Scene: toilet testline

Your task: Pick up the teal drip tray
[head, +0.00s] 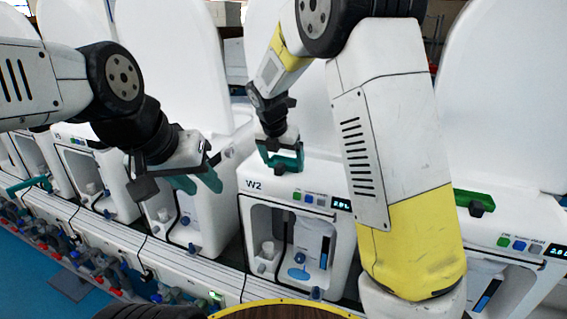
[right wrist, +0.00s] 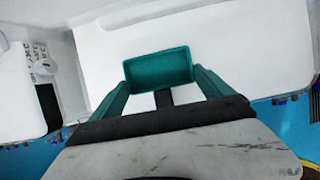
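The teal drip tray (right wrist: 158,68) is a shallow open-topped rectangle, seen from above and empty in the right wrist view. It lies between the fingertips of my right gripper (right wrist: 160,75), one teal finger at each short side. Whether the fingers press on it I cannot tell. In the head view my right gripper (head: 283,158) is low over the top of the W2 unit (head: 300,180), where tray and fingers blend in colour. My left gripper (head: 195,178) has its teal fingers apart and empty, in front of the unit to the left.
White units with upright lids stand in a curved row. A green piece (head: 472,200) sits on the unit at the right. The W2 unit has an open bay with a blue disc (head: 298,273). A round wooden surface (head: 285,312) with a yellow rim is at the bottom.

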